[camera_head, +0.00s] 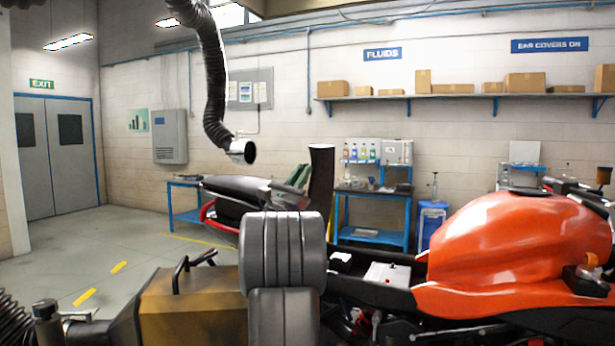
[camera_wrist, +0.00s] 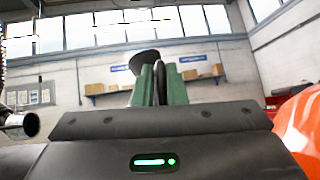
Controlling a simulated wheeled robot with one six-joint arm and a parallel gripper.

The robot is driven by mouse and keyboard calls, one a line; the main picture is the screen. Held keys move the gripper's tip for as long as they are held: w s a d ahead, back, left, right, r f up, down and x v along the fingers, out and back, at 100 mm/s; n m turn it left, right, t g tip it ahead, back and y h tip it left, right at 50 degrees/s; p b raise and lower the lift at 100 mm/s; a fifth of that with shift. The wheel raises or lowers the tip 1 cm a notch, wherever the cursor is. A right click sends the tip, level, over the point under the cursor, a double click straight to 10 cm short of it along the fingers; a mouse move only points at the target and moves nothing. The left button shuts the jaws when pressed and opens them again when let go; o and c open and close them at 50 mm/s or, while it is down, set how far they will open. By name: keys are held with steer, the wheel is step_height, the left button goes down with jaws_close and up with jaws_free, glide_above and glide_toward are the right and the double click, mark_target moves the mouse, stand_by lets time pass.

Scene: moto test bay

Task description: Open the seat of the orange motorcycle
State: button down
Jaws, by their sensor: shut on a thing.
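The orange motorcycle (camera_head: 515,240) stands at the right in the head view. Its orange tank also shows at the right edge of the wrist view (camera_wrist: 301,130). The dark seat (camera_head: 321,180) stands upright, nearly edge-on, left of the tank. The bay under it is uncovered, with a pale box (camera_head: 388,274) inside. My gripper (camera_head: 298,175) has green fingers and is at the seat's left side. In the wrist view, my gripper (camera_wrist: 160,80) is shut on a thin dark part of the seat (camera_wrist: 143,62), whose dark top shows beyond the fingers. My arm hides the seat's lower part.
A black hose (camera_head: 212,80) with a metal end (camera_head: 242,151) hangs left of the seat. Blue workbenches (camera_head: 372,237) and a shelf with boxes (camera_head: 455,97) stand along the back wall. The floor at the left, towards the grey doors (camera_head: 55,150), is clear.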

stand_by(0.3)
steer(key=c, duration=1.5)
jaws_free()
steer(key=shift+a+f, duration=0.1)
steer(key=b+v, duration=0.4)
steer(key=v, duration=0.9)
steer(key=shift+s+a+f, duration=0.15)
steer(key=shift+s+f, duration=0.05)
steer(key=shift+s, duration=0.05)
steer(key=p+x, duration=0.4)
steer(key=x, duration=1)
steer(key=shift+f, duration=0.1)
